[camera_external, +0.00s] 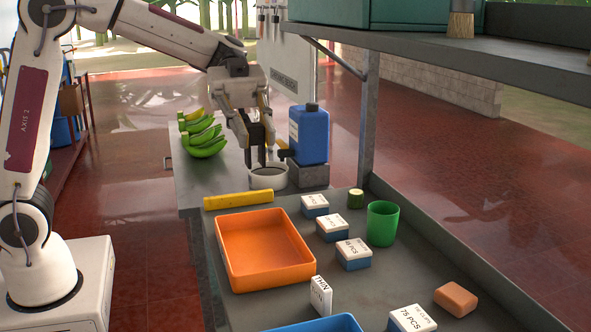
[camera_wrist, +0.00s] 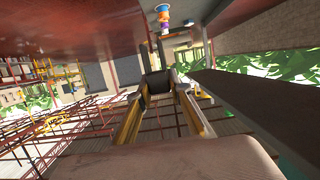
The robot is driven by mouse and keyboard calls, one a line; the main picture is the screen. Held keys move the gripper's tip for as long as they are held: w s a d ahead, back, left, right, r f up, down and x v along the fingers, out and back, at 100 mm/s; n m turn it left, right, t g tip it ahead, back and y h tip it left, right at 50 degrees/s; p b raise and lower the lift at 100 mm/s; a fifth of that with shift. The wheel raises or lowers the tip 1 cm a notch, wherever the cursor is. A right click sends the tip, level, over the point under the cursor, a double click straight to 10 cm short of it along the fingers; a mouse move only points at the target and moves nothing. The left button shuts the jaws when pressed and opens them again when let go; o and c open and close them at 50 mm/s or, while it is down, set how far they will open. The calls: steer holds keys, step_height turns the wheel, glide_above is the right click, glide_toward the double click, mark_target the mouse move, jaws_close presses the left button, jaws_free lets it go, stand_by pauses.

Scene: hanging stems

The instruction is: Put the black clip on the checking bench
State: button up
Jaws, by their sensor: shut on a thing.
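My gripper (camera_external: 258,150) hangs over the far grey bench (camera_external: 190,190), pointing down. It is shut on a dark piece, which looks like the black clip (camera_external: 255,132), between its fingers. In the wrist view the dark piece (camera_wrist: 158,82) also shows between the finger ends. The held piece is above a white bowl (camera_external: 268,177) and left of the blue jug, apart from the bench top. Its exact shape is partly hidden by the fingers.
Green bananas (camera_external: 204,140) lie left of my gripper. The blue jug (camera_external: 309,133) with a black tap stands close on its right. The near bench holds a yellow bar (camera_external: 238,199), an orange tray (camera_external: 222,262), several small boxes and a green cup (camera_external: 382,223). A shelf (camera_external: 520,62) overhangs the right.

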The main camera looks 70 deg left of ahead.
steer(key=w+a+f+n+t+y, duration=0.15)
steer(key=w+a+n+t, duration=0.25)
steer(key=w+a, duration=0.5)
steer(key=w+a+n+t+y, duration=0.35)
steer(key=w+a, duration=0.25)
steer(key=a, duration=0.7)
steer(key=w+a+n+t+y, duration=0.2)
steer(key=w+a+n+t, duration=0.4)
steer(key=a, duration=0.5)
steer(key=s+a+n+y, duration=0.35)
steer(key=a+y, duration=0.35)
steer(key=a, duration=1.4)
steer(key=s+a+n+y, duration=0.2)
steer(key=a+n+y, duration=0.35)
steer(key=a, duration=1.55)
step_height(320, 180, down, 20)
steer(key=shift+w+f, duration=0.15)
steer(key=shift+w, duration=0.15)
steer(key=shift+y, duration=0.25)
steer(key=shift+f, duration=3.1)
